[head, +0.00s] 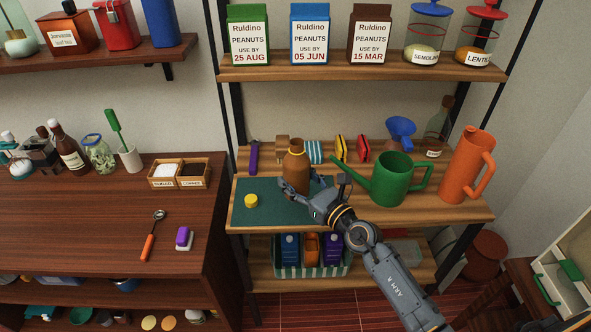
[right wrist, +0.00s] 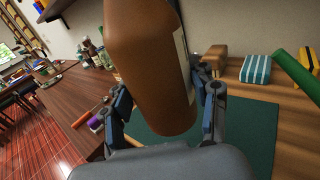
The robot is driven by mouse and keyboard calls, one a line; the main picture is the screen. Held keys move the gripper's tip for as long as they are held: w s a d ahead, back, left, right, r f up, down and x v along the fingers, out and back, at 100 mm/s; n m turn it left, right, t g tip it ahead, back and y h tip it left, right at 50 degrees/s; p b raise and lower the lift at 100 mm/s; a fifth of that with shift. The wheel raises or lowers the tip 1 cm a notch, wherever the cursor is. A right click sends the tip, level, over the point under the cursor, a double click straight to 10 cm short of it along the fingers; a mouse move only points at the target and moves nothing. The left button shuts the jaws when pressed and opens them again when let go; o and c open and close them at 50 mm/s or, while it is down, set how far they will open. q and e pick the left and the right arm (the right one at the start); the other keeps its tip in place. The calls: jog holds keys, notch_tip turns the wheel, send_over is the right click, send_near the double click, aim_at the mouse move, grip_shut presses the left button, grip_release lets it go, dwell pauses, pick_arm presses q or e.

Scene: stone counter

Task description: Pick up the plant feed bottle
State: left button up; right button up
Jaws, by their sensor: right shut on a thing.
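A brown bottle (head: 296,166) with a narrow neck, which I take to be the plant feed bottle, is at the green mat (head: 247,214) on the middle shelf. My right gripper (head: 303,190) is shut on its lower body. In the right wrist view the bottle (right wrist: 150,65) stands between the two fingers, with the edge of a pale label on its right side. Its base shows whole there; I cannot tell for sure whether it touches the mat. A yellow cap (head: 251,201) lies on the mat to the left. My left gripper is not in view.
A green watering can (head: 391,181) stands close right of the gripper, with its spout towards the bottle. An orange jug (head: 462,170) and a blue funnel (head: 400,132) are farther right. Sponges (head: 315,152) line the back. The mat's left part is mostly clear.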

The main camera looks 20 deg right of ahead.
aim_at(296, 182)
jog(key=s, duration=0.1)
jog(key=s+r, duration=0.1)
jog(key=s, duration=0.1)
jog(key=s+r+p, duration=0.1)
jog(key=shift+s+a, duration=0.15)
jog(key=shift+a, duration=0.25)
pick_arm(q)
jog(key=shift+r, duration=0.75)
pick_arm(e)
jog(key=shift+s+a+r, duration=0.1)
jog(key=shift+s+r, duration=0.15)
jog(key=shift+s, duration=0.25)
jog(key=shift+s+r, duration=0.2)
jog(key=shift+s, duration=0.3)
